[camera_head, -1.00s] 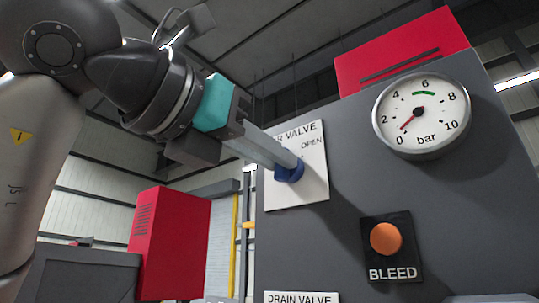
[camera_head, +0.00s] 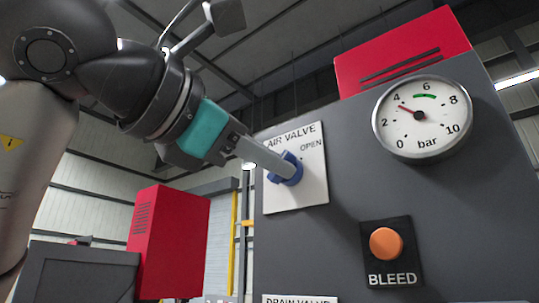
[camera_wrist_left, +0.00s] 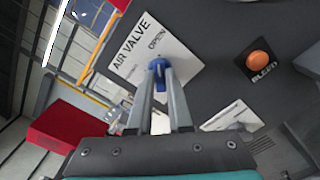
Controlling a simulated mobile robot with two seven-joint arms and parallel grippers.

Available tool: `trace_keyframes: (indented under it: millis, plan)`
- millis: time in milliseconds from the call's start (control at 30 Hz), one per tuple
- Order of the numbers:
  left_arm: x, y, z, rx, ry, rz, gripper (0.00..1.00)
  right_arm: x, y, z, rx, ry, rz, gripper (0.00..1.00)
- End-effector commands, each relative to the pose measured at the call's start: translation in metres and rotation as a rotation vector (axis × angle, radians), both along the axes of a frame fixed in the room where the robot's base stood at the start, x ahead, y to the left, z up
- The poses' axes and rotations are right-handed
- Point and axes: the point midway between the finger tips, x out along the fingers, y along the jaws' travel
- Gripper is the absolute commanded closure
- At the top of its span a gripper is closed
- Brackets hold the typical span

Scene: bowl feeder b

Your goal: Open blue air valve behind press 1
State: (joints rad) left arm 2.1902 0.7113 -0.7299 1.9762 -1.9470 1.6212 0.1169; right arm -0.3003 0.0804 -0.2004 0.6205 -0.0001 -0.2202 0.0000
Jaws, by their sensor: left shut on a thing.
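The blue air valve handle (camera_head: 285,168) sits on a white plate (camera_head: 312,185) marked AIR VALVE and OPEN, on the grey panel. My left gripper (camera_head: 278,166) reaches in from the left and is shut on the blue handle. In the left wrist view the blue handle (camera_wrist_left: 158,72) lies between the two fingertips (camera_wrist_left: 159,80), and part of it is hidden by them. The round gauge (camera_head: 421,117) to the right has its red needle near 4 bar. My right gripper is not in view.
An orange button (camera_head: 386,243) marked BLEED is at the lower right of the valve. A DRAIN VALVE plate (camera_head: 299,299) shows at the bottom edge. A red cabinet (camera_head: 172,243) stands at the left. A red box (camera_head: 402,50) is above the panel.

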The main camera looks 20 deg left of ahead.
Motion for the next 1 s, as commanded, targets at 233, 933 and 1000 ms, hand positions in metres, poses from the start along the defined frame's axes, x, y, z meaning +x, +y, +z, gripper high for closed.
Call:
trace_keyframes:
  millis: [233, 933, 1000]
  plan:
    - [-0.0003, -0.0001, 0.0005, 0.012, -0.007, -0.001, 1.00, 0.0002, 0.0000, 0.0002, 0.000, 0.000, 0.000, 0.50]
    - [-0.0001, -0.0001, 0.0001, 0.011, -0.005, -0.001, 0.53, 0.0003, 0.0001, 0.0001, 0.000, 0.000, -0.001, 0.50]
    - [-0.0011, 0.0002, 0.0001, 0.011, -0.005, 0.000, 0.53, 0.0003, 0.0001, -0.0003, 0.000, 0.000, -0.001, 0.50]
